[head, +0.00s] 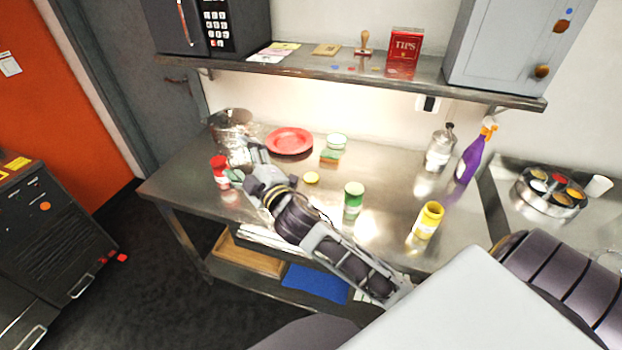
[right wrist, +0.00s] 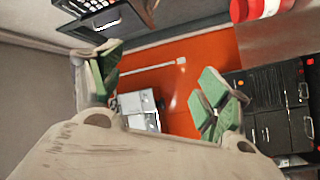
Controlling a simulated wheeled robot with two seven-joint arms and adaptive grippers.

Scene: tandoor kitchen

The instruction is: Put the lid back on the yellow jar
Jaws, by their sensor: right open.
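The yellow jar (head: 428,221) stands on the right part of the steel table, with its top seemingly open. A small round yellow lid (head: 311,178) lies flat on the table, left of the jar. My right gripper (head: 237,168) is open over the left part of the table, beside the red jar (head: 220,172) and well left of the yellow lid. In the right wrist view, its green-padded fingers (right wrist: 162,88) are spread with nothing between them, and the red jar (right wrist: 258,8) shows at the top right edge. My left gripper is out of view.
A green jar (head: 353,197) stands between the yellow lid and yellow jar. A metal pot (head: 230,122) is at back left. A shelf (head: 350,75) overhangs the table.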

